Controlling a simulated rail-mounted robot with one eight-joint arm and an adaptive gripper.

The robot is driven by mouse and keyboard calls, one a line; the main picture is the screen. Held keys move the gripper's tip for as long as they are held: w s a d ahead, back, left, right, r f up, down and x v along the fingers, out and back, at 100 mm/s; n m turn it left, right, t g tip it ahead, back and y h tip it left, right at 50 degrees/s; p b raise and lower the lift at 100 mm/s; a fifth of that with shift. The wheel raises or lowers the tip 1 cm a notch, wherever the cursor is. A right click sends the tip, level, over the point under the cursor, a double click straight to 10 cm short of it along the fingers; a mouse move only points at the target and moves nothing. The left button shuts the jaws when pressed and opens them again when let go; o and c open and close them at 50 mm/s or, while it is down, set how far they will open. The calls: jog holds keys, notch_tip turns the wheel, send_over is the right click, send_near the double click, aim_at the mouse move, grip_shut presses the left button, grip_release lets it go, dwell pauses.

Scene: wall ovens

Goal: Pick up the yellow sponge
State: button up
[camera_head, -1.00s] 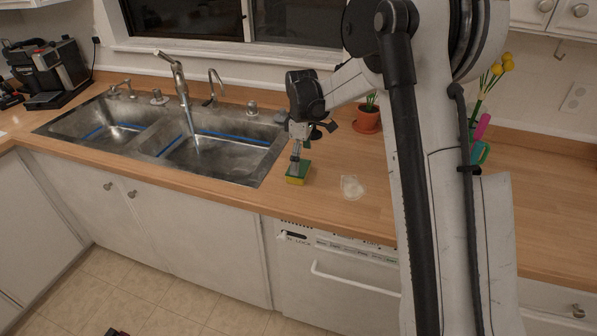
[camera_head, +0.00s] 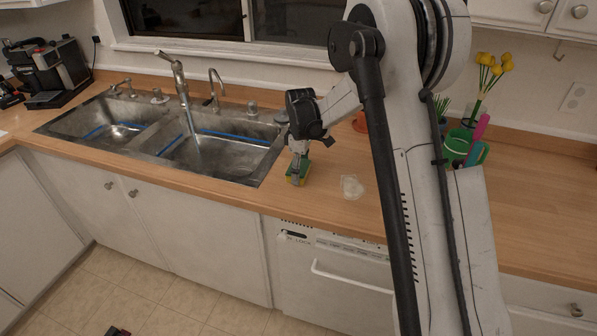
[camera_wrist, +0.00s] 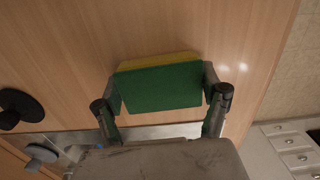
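The yellow sponge (camera_head: 303,180) with a green layer lies on the wooden counter, right of the sink and near the front edge. In the wrist view, its green face (camera_wrist: 160,88) faces me and a yellow strip shows along the far side. My gripper (camera_head: 298,172) points down at it. In the wrist view, the two fingers of my gripper (camera_wrist: 162,90) stand at the left and right ends of the sponge, very close to or touching it. I cannot tell whether they press on it, or whether the sponge is off the counter.
The double sink (camera_head: 215,155) with faucets is on the left. A clear, small dish-like thing (camera_head: 351,187) lies right of the sponge. A pot (camera_head: 360,123) and a green cup (camera_head: 457,146) stand behind, partly hidden by my arm. The counter between is mostly clear.

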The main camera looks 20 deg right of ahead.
jog(key=shift+c, duration=0.9)
jog(key=shift+r, duration=0.45)
jog(key=r, duration=0.2)
jog(key=a+r, duration=0.1)
jog(key=shift+r+b, duration=0.35)
jog(key=a+r, duration=0.6)
jog(key=a, duration=0.4)
jog(key=shift+s+a+r+b, duration=0.25)
jog(key=shift+a+b, duration=0.1)
jog(key=shift+b, duration=0.1)
